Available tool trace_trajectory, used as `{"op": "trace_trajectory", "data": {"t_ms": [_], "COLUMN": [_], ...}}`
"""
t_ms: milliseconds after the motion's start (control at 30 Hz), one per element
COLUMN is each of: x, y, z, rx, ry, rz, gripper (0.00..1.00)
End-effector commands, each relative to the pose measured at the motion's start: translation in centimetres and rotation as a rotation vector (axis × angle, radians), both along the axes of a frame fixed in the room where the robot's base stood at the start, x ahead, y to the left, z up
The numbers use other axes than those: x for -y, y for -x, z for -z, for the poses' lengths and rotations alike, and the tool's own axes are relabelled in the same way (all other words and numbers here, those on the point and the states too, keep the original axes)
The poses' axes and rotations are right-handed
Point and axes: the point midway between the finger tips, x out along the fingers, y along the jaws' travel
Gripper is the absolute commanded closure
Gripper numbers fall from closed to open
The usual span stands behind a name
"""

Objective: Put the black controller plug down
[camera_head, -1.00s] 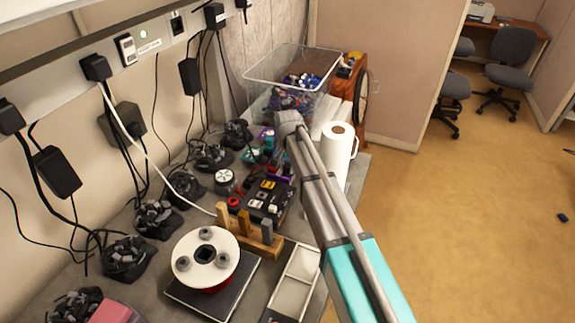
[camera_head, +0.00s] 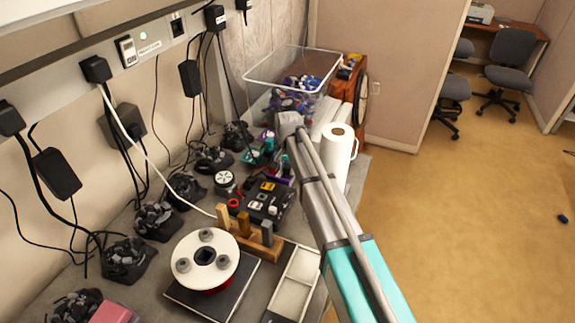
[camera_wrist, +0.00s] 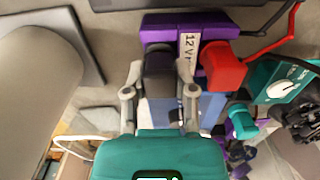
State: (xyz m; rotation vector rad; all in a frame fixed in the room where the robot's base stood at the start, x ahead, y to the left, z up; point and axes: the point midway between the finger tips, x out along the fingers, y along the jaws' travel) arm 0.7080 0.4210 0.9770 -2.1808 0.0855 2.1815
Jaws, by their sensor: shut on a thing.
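In the wrist view, my gripper (camera_wrist: 160,92) has its two grey fingers on either side of a dark plug (camera_wrist: 160,62), taken to be the black controller plug. The plug is in front of a purple block (camera_wrist: 158,27) with a white "12 V" label (camera_wrist: 188,50). Whether it touches or sits in the block I cannot tell. A red plug (camera_wrist: 222,66) is at the right of the label. In the head view my arm reaches over the bench, and the fingers and held plug cannot be made out; a purple patch (camera_head: 279,176) shows there.
A paper roll (camera_head: 338,150) stands just right of my arm. A clear bin (camera_head: 262,80) of parts is behind. A black panel (camera_head: 268,208), a wooden stand (camera_head: 262,250) and a white spool (camera_head: 190,272) crowd the bench. A teal device with a dial (camera_wrist: 283,88) is close on the right.

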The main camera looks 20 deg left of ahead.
Motion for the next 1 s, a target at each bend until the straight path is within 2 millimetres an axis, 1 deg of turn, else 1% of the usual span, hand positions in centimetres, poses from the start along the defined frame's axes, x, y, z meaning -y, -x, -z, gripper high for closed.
{"op": "trace_trajectory", "data": {"t_ms": [33, 333, 467, 667, 767, 967, 1000], "x": [0.0, 0.0, 0.0, 0.0, 0.0, 0.0, 0.7], "y": [0.0, 0.0, 0.0, 0.0, 0.0, 0.1, 1.2], "z": [2.6, 2.6, 2.2, 0.6, -0.6, -3.7, -4.4], "rx": [0.000, 0.000, 0.000, 0.000, 0.000, 0.000, 0.000], "ry": [0.000, 0.000, 0.000, 0.000, 0.000, 0.000, 0.000], "rz": [0.000, 0.000, 0.000, 0.000, 0.000, 0.000, 0.000], "gripper": [1.00, 1.00, 1.00, 1.00, 1.00, 1.00, 1.00]}}
